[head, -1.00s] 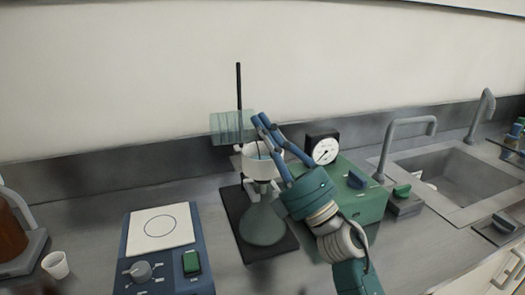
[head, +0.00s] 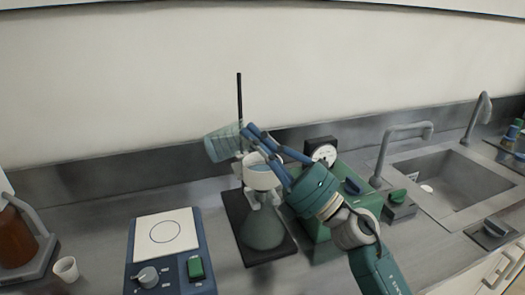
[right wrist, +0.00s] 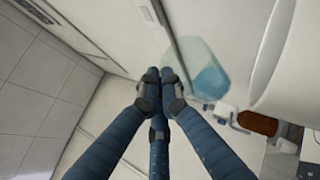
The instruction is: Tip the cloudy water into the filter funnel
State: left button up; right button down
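A clear, pale-teal beaker (head: 222,143) hangs in the air, tilted with its right end higher, up and left of the funnel. My right gripper (head: 249,133) is shut on it at its right side. The white filter funnel (head: 261,178) sits on a conical flask (head: 262,230), with pale blue liquid showing inside. No stream between beaker and funnel can be made out. In the right wrist view, my gripper's fingers (right wrist: 160,78) meet, and the beaker (right wrist: 197,55) shows just beyond them with a bluish patch at its lower end. My left gripper is out of view.
A stand rod (head: 239,98) rises behind the funnel. A green pump box with a gauge (head: 322,152) stands close on the right. A hotplate (head: 166,232), a paper cup (head: 66,268) and a brown jug (head: 15,238) are left. A sink (head: 440,180) is far right.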

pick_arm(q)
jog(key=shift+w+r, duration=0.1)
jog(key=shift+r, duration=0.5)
pick_arm(e)
jog(key=shift+a+r+n+g, duration=0.15)
jog(key=shift+n+g, duration=0.25)
jog(key=shift+n, duration=0.1)
pick_arm(q)
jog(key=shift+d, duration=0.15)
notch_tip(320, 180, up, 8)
jog(key=p, duration=0.9)
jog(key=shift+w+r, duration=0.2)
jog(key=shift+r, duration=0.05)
pick_arm(e)
jog(key=n+g, duration=0.1)
jog(key=a+r+n+g+h, duration=0.1)
jog(key=a+r+n+g, duration=0.1)
jog(key=n, duration=0.1)
jog(key=shift+s+r+g, duration=0.1)
jog(key=shift+s+g, duration=0.2)
jog(key=shift+s, duration=0.05)
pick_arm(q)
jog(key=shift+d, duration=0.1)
